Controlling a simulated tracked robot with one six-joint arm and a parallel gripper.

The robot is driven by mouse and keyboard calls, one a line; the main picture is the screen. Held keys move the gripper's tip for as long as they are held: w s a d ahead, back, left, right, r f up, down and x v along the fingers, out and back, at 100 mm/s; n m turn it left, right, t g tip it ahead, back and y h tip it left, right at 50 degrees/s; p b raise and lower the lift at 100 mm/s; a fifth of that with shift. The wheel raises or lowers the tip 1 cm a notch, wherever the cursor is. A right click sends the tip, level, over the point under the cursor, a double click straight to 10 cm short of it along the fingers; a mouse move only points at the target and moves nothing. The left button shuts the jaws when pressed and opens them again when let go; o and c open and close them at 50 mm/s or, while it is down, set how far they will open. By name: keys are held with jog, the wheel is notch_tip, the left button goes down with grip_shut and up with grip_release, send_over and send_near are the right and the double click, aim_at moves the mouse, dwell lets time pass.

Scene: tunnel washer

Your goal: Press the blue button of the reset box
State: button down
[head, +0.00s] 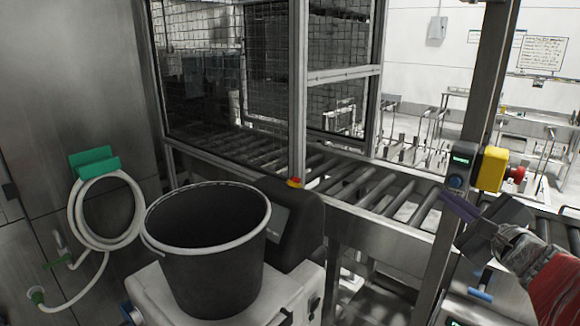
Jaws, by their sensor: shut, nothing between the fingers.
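The reset box (461,160) is a small dark box with a lit green display, mounted on the steel post at the right. In the picture the fingertips lie just below and left of the blue button. I see no contact, and the depth gap between them cannot be told.
A yellow box (493,168) with a red emergency button (516,173) is right beside the reset box. The steel post (478,95) stands close to my gripper. A roller conveyor (375,190) runs behind. A black bucket (205,255) stands in front, and a white hose (133,190) hangs left.

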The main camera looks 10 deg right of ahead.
jog(key=shift+w+d, duration=0.75)
jog(key=shift+d, duration=0.2)
jog(key=shift+w+d, duration=0.7)
jog(key=shift+d, duration=0.25)
jog(key=shift+d, duration=0.1)
dwell(0.7)
jog(key=shift+w+d, duration=0.2)
jog(key=shift+d, duration=0.05)
jog(key=shift+w+d, duration=0.3)
jog(key=shift+d, duration=0.05)
dwell(1.2)
jog(key=shift+s, duration=0.1)
jog(key=shift+s+a, duration=0.5)
jog(key=shift+a, duration=0.2)
jog(key=shift+a, duration=0.1)
jog(key=shift+s+a, duration=0.75)
jog(key=shift+a, duration=0.2)
jog(key=shift+s+a, duration=0.75)
jog(key=shift+a, duration=0.2)
